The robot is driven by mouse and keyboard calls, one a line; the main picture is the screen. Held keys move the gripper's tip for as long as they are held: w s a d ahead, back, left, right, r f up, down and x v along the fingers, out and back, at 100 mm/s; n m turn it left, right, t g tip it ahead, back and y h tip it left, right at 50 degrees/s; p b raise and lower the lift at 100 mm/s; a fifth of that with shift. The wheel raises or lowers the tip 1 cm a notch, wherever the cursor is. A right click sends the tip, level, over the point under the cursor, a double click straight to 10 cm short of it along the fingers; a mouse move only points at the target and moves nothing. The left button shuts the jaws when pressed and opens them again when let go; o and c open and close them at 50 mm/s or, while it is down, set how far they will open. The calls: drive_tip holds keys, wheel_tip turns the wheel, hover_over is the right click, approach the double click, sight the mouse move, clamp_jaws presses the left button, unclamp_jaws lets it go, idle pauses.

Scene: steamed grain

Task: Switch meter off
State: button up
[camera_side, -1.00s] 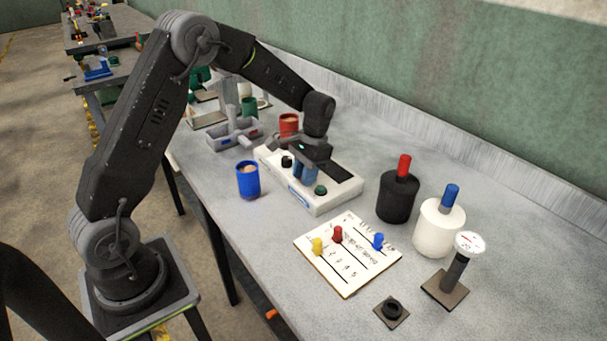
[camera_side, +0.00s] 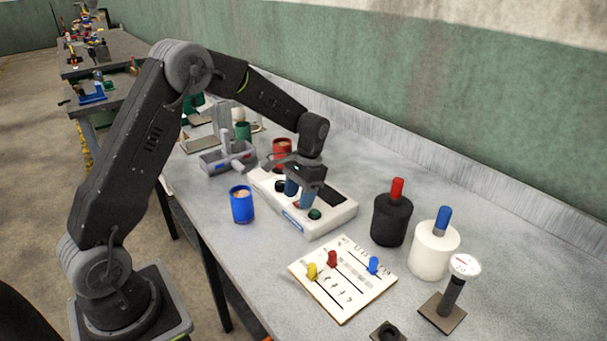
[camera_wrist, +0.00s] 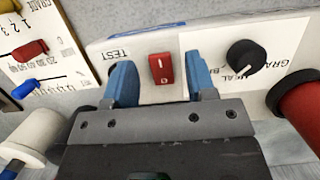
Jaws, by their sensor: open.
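The meter (camera_side: 338,214) is a white box on the bench with a dark display window, a black knob and a green button. It also fills the upper part of the wrist view (camera_wrist: 215,42). There its red rocker switch (camera_wrist: 161,68) sits between a TEST label and the black knob (camera_wrist: 246,58). My gripper (camera_side: 299,194) is over the meter, pointing down. In the wrist view its two blue fingers (camera_wrist: 160,82) are open, one on each side of the switch, with gaps to it. The green button (camera_side: 315,214) shows beside the fingers in the side view.
A blue cup (camera_side: 242,206) stands left of the meter and a red cup (camera_side: 281,150) behind it. A card with coloured pegs (camera_side: 345,290), a black jar (camera_side: 391,222) and a white jar (camera_side: 434,252) stand to the right.

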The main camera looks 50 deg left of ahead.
drive_tip(key=v, duration=1.3)
